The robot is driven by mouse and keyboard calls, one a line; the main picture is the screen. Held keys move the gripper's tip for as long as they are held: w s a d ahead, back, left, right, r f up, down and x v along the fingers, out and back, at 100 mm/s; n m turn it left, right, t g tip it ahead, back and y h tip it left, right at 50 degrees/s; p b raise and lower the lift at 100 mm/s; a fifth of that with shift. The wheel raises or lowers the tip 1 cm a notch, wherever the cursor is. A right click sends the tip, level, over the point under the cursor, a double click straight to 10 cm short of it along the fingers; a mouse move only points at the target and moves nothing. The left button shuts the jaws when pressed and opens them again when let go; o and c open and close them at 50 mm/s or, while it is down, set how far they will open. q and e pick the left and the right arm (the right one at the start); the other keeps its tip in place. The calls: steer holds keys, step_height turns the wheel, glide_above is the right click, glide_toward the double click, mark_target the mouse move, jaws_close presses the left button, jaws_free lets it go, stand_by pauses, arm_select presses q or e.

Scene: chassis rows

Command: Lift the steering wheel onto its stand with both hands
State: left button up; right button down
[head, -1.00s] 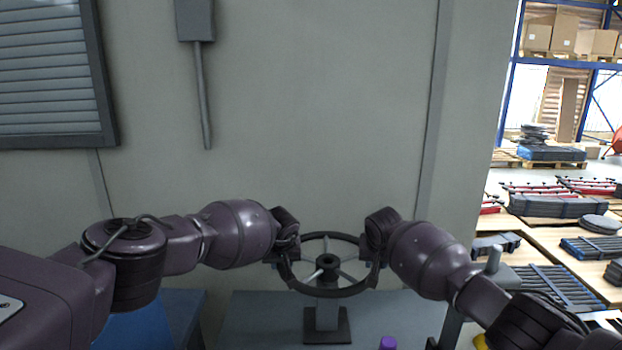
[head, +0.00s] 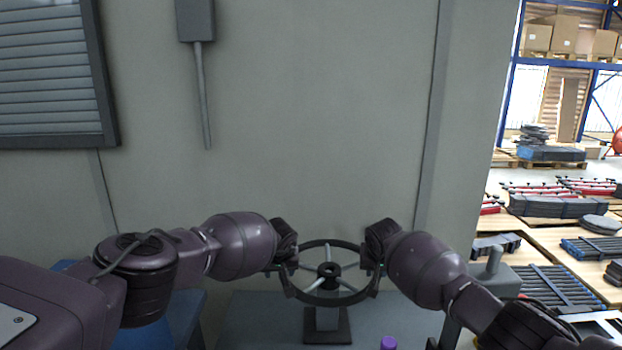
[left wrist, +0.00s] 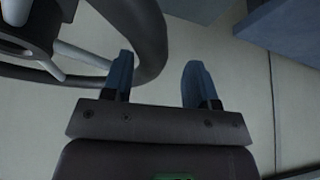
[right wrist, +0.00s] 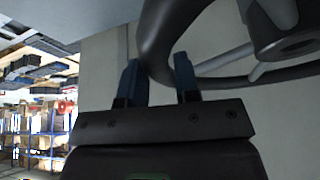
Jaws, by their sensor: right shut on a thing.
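The dark steering wheel (head: 345,299), with pale spokes and a central hub, is over the grey stand (head: 327,319) on its flat dark base. Whether the hub rests on the post cannot be told. My left gripper (head: 284,268) is at the wheel's left side. In the left wrist view, its fingers (left wrist: 158,82) are apart, with the rim (left wrist: 150,45) between them and a clear gap on one side. My right gripper (head: 374,268) is at the wheel's right side. In the right wrist view, its fingers (right wrist: 158,80) are closed on the rim (right wrist: 156,40).
A grey bench (head: 260,325) carries the stand. A purple-capped object (head: 388,343) stands at its front. A grey wall (head: 320,120) rises close behind. A blue surface (head: 185,318) lies at left; pallets and racks fill the right background.

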arm_select(q)
steer(key=shift+o, duration=0.8)
steer(key=shift+a, duration=0.25)
arm_select(e)
steer(key=shift+d, duration=0.25)
arm_select(q)
steer(key=shift+d, duration=0.15)
steer(key=shift+d, duration=0.1)
steer(key=shift+f, duration=0.1)
arm_select(e)
steer(key=c, duration=1.1)
jaws_free()
arm_select(q)
steer(key=shift+s+d, duration=0.1)
steer(key=shift+d, duration=0.15)
arm_select(e)
steer(key=o, duration=0.3)
arm_select(q)
steer(key=shift+o, duration=0.3)
arm_select(e)
steer(key=shift+o, duration=0.4)
steer(key=shift+a, duration=0.15)
steer(key=shift+o, duration=0.2)
steer(key=shift+a, duration=0.1)
arm_select(q)
steer(key=shift+r, duration=0.25)
arm_select(e)
steer(key=shift+r, duration=0.1)
